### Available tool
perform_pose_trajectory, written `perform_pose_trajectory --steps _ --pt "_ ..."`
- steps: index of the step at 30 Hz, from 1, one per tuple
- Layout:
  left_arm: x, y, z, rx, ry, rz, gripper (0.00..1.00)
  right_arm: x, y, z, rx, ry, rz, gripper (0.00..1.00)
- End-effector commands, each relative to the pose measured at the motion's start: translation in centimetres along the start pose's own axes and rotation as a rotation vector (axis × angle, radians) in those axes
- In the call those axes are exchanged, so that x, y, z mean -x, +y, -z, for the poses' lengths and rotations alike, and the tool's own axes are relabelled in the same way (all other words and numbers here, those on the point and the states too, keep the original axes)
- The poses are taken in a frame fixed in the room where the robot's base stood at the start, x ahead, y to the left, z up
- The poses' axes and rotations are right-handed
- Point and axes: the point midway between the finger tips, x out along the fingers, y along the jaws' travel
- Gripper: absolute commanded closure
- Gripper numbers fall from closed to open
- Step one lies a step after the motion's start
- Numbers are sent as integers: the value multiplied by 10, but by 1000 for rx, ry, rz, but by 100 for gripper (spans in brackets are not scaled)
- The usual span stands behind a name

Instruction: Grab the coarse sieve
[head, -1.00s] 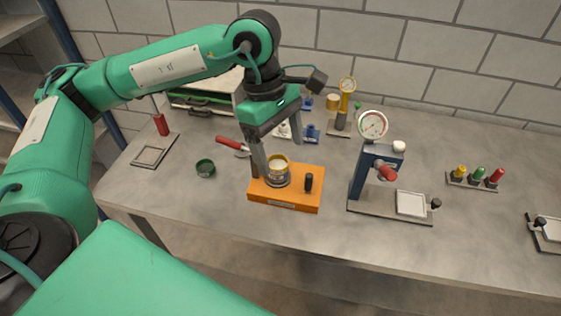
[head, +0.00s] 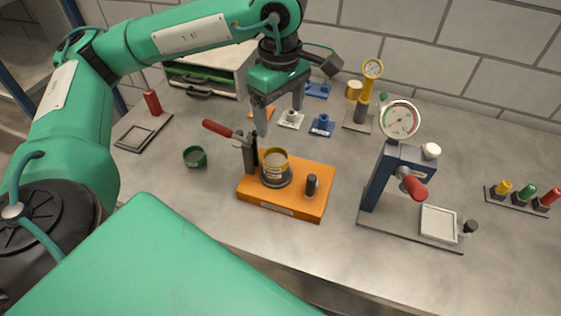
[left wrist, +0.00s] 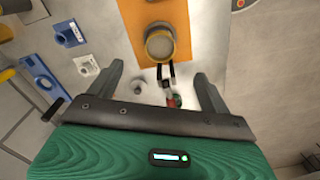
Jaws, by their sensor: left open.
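A round cup with a yellow rim (head: 274,158) sits upright in a dark ring on an orange base (head: 285,203). A small green round cup (head: 195,157) stands alone on the table to its left. I cannot tell from the pictures which one is the coarse sieve. My left gripper (head: 279,119) is open and empty, above and behind the orange base. In the left wrist view its fingers (left wrist: 158,74) are spread, and the yellow-rimmed cup (left wrist: 160,44) shows beyond them, clear of both. My right gripper is not in view.
A red-handled clamp (head: 220,129) rises beside the yellow-rimmed cup, and a black knob (head: 312,185) stands on the base. A blue press with a dial (head: 390,165) is to the right. Blue and white blocks (head: 322,125) lie behind. The table's front left is clear.

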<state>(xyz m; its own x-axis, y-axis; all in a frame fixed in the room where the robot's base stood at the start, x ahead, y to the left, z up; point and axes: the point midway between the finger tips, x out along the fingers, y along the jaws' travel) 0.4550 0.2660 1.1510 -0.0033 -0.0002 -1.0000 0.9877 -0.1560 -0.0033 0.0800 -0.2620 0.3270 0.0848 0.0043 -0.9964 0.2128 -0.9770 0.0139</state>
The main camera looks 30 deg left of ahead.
Motion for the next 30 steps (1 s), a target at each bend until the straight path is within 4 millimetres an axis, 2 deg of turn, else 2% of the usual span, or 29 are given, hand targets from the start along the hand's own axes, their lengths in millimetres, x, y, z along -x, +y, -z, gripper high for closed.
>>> perform_pose_trajectory --steps 12,20,24,30 --pt "-70 0 0 1 0 3 18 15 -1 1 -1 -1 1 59" --pt "-88 -1 2 1 1 4 18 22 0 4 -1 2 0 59" --pt "-107 0 5 1 1 5 18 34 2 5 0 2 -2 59" --pt "-131 0 5 1 1 2 18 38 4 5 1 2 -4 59"
